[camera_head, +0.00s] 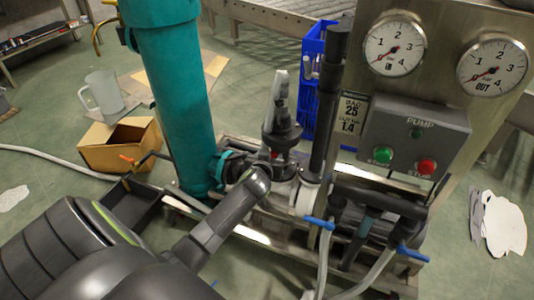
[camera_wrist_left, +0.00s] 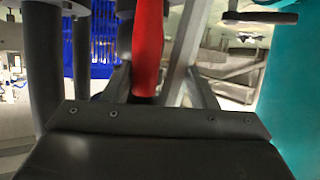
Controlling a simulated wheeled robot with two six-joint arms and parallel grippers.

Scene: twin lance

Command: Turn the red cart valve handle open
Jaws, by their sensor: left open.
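The red valve handle (camera_wrist_left: 148,45) stands as a thick upright bar near the middle of the left wrist view. In the head view only a small red bit (camera_head: 274,154) shows, below a dark valve fitting (camera_head: 282,135). My left gripper (camera_wrist_left: 158,80) is open, with a dark finger on each side of the handle's lower end in the wrist view. Contact with the handle cannot be told. In the head view my left arm reaches in from the lower left and hides most of the handle. My right gripper is not in view.
A teal column (camera_head: 174,95) stands close left of the valve. A dark vertical pipe (camera_head: 327,100) stands to its right, before a blue crate (camera_head: 312,75). A pump box (camera_head: 415,135) and two gauges are at right. Blue-levered pipes (camera_head: 320,222) sit low in front.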

